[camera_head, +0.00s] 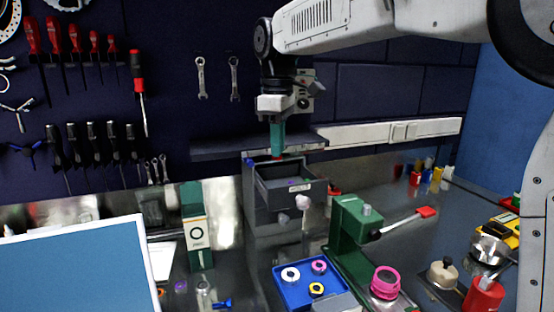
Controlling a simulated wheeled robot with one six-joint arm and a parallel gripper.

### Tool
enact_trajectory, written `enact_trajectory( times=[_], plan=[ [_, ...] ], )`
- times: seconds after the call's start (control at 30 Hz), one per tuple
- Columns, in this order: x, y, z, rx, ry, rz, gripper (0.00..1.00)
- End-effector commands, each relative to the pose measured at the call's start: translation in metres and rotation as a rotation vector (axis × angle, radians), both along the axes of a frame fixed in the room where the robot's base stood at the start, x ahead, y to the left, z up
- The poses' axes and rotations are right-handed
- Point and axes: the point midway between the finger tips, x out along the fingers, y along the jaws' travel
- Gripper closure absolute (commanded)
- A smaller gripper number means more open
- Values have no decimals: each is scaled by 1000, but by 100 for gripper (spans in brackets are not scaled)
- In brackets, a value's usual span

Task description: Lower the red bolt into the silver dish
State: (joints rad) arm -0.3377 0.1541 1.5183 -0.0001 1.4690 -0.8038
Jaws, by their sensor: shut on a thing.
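My gripper (277,150) hangs pointing down at the back centre, over the open top of a grey drawer unit (262,215). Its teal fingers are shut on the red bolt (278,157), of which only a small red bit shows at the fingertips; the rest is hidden. A round silver dish (488,250) stands at the right of the bench, far to the right of my gripper and nearer the camera. Its inside is hard to make out.
A green press (350,235) with a red-tipped lever stands right of the drawer unit. A blue tray (290,300) holds several coloured rings. A pink ring stack (385,283), a beige-topped pot (442,272) and a red cup (484,295) stand near the dish. A shelf (225,148) runs behind my gripper.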

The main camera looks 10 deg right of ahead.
Motion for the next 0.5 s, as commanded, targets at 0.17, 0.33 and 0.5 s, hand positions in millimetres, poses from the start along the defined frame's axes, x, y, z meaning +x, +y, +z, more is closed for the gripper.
enact_trajectory(
  times=[0.17,0.33,0.5],
  plan=[
    [-5,-22,3,0,0,-4,100],
    [-11,-55,-1,0,1,-4,100],
    [-18,-88,-6,0,0,-5,100]
  ],
)
